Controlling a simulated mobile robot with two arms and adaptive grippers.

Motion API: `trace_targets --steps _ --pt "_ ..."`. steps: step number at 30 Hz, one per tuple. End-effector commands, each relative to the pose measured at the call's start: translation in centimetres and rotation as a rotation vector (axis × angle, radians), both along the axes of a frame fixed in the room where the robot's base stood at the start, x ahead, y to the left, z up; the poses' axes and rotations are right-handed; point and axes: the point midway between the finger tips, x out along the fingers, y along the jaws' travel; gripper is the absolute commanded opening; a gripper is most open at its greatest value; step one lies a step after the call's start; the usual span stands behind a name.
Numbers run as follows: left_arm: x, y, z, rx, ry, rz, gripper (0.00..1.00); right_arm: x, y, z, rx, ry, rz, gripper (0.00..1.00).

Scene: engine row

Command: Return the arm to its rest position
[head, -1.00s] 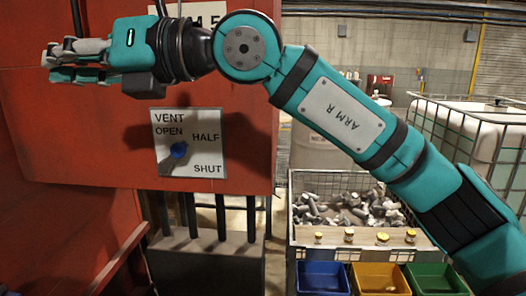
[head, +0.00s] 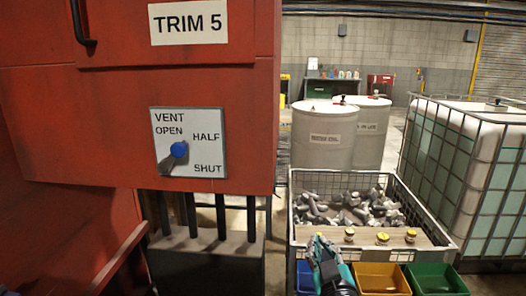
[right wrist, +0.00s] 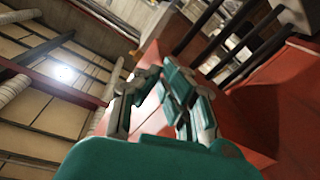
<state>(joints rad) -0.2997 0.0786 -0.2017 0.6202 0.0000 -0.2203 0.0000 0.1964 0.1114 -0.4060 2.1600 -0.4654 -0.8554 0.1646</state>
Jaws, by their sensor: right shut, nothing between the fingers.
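My right gripper (head: 322,250) is low in the head view, in front of the wire-sided crate and beside the blue bin. It is shut and empty, and the rest of my right arm is mostly out of this view. The right wrist view shows its teal and grey fingers (right wrist: 155,85) with red panelling beyond. My left gripper is in neither view.
A wire-sided crate (head: 420,205) holds grey parts. Blue (head: 304,278), yellow (head: 380,279) and green (head: 436,279) bins stand below. Drums (head: 323,137) and a caged tank (head: 460,150) stand behind.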

Motion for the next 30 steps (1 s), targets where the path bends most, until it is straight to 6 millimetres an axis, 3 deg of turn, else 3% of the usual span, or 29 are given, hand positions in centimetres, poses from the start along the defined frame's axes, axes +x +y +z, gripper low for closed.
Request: trace_targets --steps 1,6,10,12,18,26,30 --pt "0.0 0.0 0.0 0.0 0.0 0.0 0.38 -1.5 -1.2 -3.7 0.024 0.111 -0.023 0.0" --pt "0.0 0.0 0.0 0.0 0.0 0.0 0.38 -8.2 -4.5 -14.3 0.083 0.478 -0.083 0.0" --pt "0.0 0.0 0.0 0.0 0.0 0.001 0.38 -14.3 -6.1 -20.0 0.111 0.718 -0.109 0.0" --pt "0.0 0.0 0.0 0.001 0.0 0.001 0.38 -17.1 -6.6 -22.0 0.121 0.818 -0.115 0.0" --pt "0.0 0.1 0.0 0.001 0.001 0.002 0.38 -23.9 -7.5 -25.5 0.135 1.038 -0.124 0.0" --pt "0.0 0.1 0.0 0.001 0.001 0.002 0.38 -31.6 -8.2 -27.8 0.145 1.267 -0.122 0.0" --pt "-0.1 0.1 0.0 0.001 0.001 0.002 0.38 -30.3 -8.0 -31.5 0.143 1.277 -0.122 0.0"
